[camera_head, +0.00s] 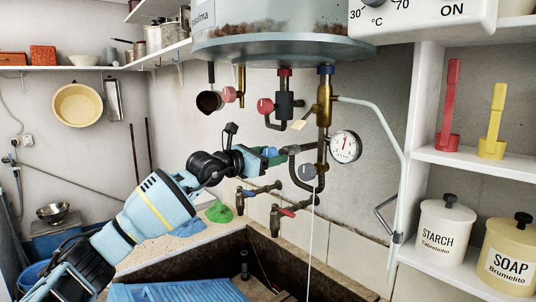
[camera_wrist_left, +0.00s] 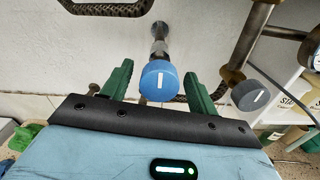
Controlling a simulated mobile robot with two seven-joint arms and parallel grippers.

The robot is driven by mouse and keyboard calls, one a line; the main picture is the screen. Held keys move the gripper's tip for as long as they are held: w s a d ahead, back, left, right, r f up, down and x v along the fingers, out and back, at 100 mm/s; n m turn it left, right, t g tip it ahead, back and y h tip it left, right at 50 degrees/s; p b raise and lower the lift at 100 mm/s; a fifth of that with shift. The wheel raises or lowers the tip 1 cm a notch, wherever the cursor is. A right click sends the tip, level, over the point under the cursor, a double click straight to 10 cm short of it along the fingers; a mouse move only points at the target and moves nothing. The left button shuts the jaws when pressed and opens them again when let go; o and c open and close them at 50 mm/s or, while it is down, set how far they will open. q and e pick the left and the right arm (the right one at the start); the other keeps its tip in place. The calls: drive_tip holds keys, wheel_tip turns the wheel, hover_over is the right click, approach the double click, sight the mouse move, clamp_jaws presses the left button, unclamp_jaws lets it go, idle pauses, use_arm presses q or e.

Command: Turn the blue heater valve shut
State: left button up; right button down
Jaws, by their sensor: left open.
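The blue heater valve (camera_wrist_left: 159,81) is a round blue knob with a white line on its face. The line stands roughly upright in the left wrist view. The knob sits on a metal stem from the wall pipe. My left gripper (camera_head: 274,157) is open, reaching to the pipes below the heater tank. In the left wrist view its two green fingers stand on either side of the knob, with a visible gap on each side. In the head view the gripper covers most of the valve area, and I cannot clearly make out the knob there. My right gripper is not in view.
A dial gauge (camera_head: 345,146), brass pipe (camera_head: 323,110) and red knob (camera_head: 265,106) are nearby. The tank (camera_head: 285,45) hangs above; the stone trough (camera_head: 335,285) lies below.

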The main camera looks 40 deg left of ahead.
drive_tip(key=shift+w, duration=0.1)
use_arm(q)
drive_tip(key=c, duration=1)
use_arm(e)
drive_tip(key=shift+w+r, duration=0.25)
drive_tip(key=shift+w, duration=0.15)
